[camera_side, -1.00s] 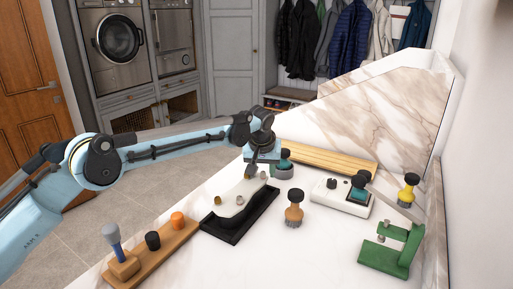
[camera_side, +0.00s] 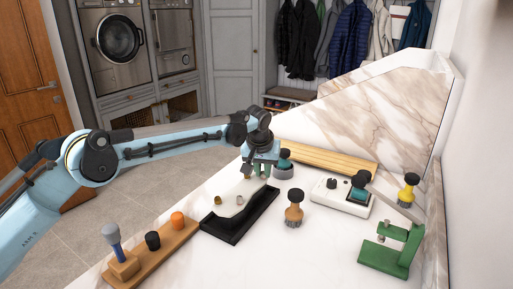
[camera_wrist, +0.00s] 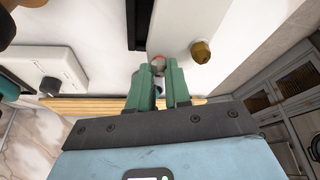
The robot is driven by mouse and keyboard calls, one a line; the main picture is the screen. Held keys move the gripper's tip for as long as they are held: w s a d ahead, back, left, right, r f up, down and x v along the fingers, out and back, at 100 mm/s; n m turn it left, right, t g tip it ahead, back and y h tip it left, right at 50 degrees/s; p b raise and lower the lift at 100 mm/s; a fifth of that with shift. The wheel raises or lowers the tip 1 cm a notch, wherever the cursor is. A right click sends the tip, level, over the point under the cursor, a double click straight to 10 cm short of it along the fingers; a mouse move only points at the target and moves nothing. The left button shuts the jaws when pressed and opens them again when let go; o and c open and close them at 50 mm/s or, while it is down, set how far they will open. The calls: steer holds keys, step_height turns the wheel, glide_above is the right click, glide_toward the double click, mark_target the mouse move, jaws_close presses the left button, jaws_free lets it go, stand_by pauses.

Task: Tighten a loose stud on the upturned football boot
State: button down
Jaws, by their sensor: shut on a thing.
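The white upturned boot (camera_side: 232,203) lies sole up on a black tray (camera_side: 236,237), with brass-coloured and silvery studs standing up from its sole. My gripper (camera_side: 257,176) points down at the far end of the boot. The fingers hide part of this stud. A separate brass stud (camera_wrist: 201,52) stands just to the right, apart from the fingers, on the white sole.
A wooden rack (camera_side: 160,252) with a blue-handled tool is at the front left. A tan-handled brush (camera_side: 294,208), a white device (camera_side: 340,197) and a green clamp stand (camera_side: 390,254) stand to the right. A wooden slat board (camera_side: 325,160) lies behind. The counter between is clear.

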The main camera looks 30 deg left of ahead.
steer(key=m+h, duration=0.1)
steer(key=m, duration=0.3)
steer(key=m+h, duration=0.1)
steer(key=m, duration=0.1)
steer(key=shift+a+m+h, duration=0.25)
steer(key=shift+m+h, duration=0.05)
steer(key=shift+m, duration=0.1)
steer(key=m+h, duration=0.1)
steer(key=m, duration=0.2)
steer(key=shift+m, duration=0.3)
steer(key=shift+w+a+m+g+h, duration=0.1)
steer(key=shift+m+g+h, duration=0.25)
steer(key=shift+m, duration=0.65)
steer(key=shift+m+g+h, duration=0.35)
steer(key=shift+m, duration=0.65)
steer(key=c, duration=1.1)
jaws_free()
steer(key=shift+o, duration=0.2)
steer(key=shift+r, duration=0.1)
steer(key=v, duration=1.2)
